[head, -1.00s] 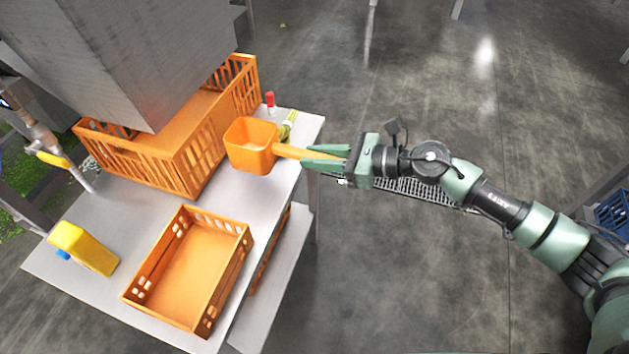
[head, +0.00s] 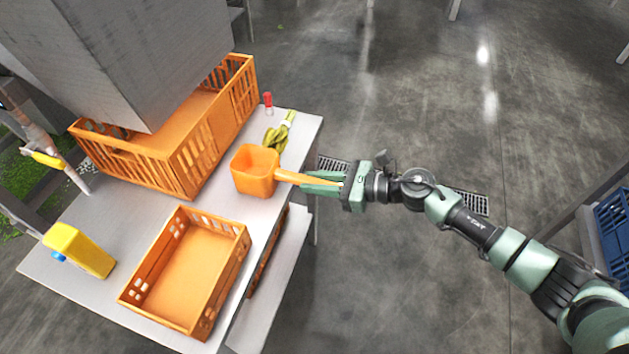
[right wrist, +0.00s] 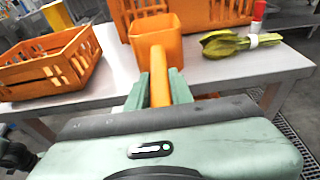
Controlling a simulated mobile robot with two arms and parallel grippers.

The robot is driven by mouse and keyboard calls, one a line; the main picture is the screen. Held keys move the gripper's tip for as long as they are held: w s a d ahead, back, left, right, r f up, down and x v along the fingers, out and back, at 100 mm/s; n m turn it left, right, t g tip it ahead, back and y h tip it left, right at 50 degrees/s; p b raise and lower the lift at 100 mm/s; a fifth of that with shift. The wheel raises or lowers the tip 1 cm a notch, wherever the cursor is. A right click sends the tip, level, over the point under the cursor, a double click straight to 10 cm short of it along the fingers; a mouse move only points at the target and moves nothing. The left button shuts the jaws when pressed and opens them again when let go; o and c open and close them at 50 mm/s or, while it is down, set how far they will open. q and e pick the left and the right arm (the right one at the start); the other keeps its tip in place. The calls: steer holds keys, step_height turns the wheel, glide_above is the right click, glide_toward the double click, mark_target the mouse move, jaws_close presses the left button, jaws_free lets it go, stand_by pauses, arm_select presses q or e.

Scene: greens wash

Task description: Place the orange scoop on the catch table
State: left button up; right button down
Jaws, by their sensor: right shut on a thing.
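The orange scoop (head: 255,172) is a square cup with a long handle. My right gripper (head: 312,181) is shut on its handle, reaching in from the right. The cup is over the right edge of the grey catch table (head: 135,216); I cannot tell whether it touches the top. In the right wrist view the scoop's cup (right wrist: 158,38) is ahead of the fingers (right wrist: 158,90), with the handle running between them. My left gripper is not in view.
An empty low orange crate (head: 240,246) is at the table's front. Taller orange crates (head: 190,165) stand behind, below a grey box-like machine (head: 140,60). Yellow-green gloves or leaves (head: 276,136), a red-capped bottle (head: 267,100) and a yellow jug (head: 82,250) also stand or lie there.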

steer(key=c, duration=1.3)
jaws_free()
steer(key=shift+f, duration=0.1)
steer(key=shift+o, duration=0.2)
